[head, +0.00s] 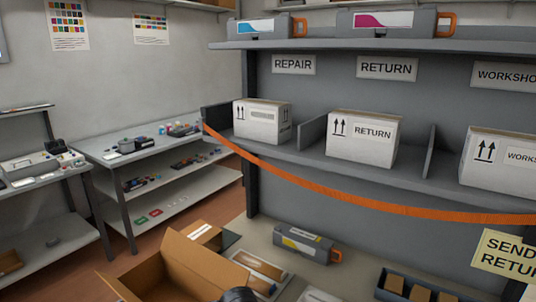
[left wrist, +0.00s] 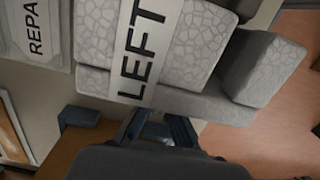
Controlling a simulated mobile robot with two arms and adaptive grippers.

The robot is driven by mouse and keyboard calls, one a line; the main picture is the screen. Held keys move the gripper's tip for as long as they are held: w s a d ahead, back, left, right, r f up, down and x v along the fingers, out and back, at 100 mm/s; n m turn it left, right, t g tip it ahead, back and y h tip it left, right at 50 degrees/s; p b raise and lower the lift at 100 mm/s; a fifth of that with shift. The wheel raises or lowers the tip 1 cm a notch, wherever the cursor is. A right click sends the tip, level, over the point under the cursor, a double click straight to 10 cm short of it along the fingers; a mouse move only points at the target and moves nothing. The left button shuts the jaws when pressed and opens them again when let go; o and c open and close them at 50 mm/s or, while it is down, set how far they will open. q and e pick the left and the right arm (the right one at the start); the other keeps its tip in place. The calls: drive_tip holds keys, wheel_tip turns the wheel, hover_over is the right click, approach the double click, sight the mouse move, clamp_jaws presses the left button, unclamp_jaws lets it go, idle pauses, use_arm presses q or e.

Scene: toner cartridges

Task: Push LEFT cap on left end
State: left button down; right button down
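A grey textured block, which looks like the LEFT cap (left wrist: 190,45), fills the upper middle of the left wrist view. It carries a white band reading LEFT. My left gripper (left wrist: 157,117) is just below its lower edge, with its two dark fingers apart. I cannot tell whether they touch the block. In the head view, a grey cartridge (head: 302,243) with a yellow label and an orange handle at its right end lies on the bench. No cap shows on its visible ends. The LEFT cap cannot be made out there. My right gripper is not in view.
An open cardboard box (head: 178,268) stands left of the cartridge. A tray with brown blocks (head: 410,290) is at the lower right. An orange strap (head: 340,195) crosses in front of the shelf with white boxes (head: 362,138). A card reading REPA (left wrist: 38,35) shows in the left wrist view.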

use_arm(q)
drive_tip(key=shift+s+d, duration=0.4)
drive_tip(key=shift+d, duration=0.2)
drive_tip(key=shift+s+d, duration=0.4)
drive_tip(key=shift+d, duration=0.2)
drive_tip(key=shift+s+d+b, duration=0.2)
drive_tip(key=shift+d+b, duration=0.05)
drive_tip(key=shift+b, duration=0.2)
drive_tip(key=shift+w+a+b, duration=0.55)
drive_tip(key=shift+a, duration=0.3)
drive_tip(key=shift+w+a+b, duration=0.5)
drive_tip(key=shift+w+a, duration=0.05)
drive_tip(key=shift+a, duration=0.25)
drive_tip(key=shift+r+p, duration=0.7)
drive_tip(key=shift+r, duration=0.8)
wheel_tip(320, 180, up, 5)
drive_tip(key=shift+r+p, duration=0.1)
drive_tip(key=shift+p, duration=0.85)
